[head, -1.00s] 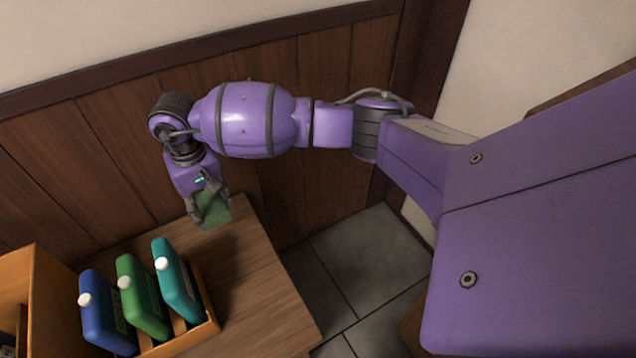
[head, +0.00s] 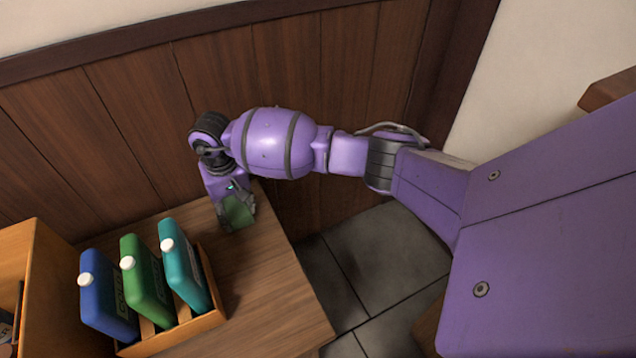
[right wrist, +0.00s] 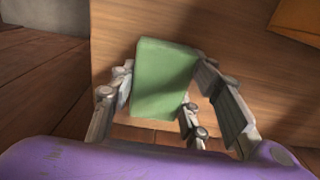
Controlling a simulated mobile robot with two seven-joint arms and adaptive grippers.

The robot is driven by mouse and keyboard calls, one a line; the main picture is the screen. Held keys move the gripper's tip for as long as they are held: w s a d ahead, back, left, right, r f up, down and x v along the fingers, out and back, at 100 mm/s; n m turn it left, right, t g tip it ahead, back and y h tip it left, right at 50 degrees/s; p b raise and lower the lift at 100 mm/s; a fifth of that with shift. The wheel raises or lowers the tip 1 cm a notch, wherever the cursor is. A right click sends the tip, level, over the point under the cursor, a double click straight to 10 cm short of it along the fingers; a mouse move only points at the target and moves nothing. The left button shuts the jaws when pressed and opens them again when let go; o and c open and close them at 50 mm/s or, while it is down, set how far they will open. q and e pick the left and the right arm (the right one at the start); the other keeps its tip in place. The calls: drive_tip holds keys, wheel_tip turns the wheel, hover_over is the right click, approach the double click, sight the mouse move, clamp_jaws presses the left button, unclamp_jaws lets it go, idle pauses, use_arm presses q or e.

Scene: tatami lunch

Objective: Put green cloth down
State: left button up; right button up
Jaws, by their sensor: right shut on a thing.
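The green cloth (head: 238,211) is a small folded block in my right gripper (head: 236,218), over the back part of the wooden table near the wall. In the right wrist view the green cloth (right wrist: 165,75) sits between the fingers of my right gripper (right wrist: 165,100), which are shut on it. The wooden table top (right wrist: 115,30) lies behind it in that view. I cannot tell whether the cloth touches the table. My left gripper is not in view.
A wooden rack (head: 214,318) with a blue bottle (head: 106,298), a green bottle (head: 146,280) and a teal bottle (head: 186,278) stands on the table (head: 262,280). A wooden box (head: 50,290) is at the left. Bare table lies right of the rack.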

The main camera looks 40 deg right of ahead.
sight(236, 207)
drive_tip(key=shift+r, duration=0.2)
drive_tip(key=shift+f+b, duration=0.45)
drive_tip(key=shift+f, duration=0.15)
drive_tip(key=o, duration=1)
drive_tip(key=shift+s+f, duration=0.1)
drive_tip(key=shift+s, duration=0.05)
drive_tip(key=shift+o, duration=1)
drive_tip(key=shift+f, duration=0.15)
wheel_tip(236, 207, up, 14)
drive_tip(key=p, duration=0.3)
drive_tip(key=shift+w+p, duration=0.25)
drive_tip(key=shift+p, duration=0.15)
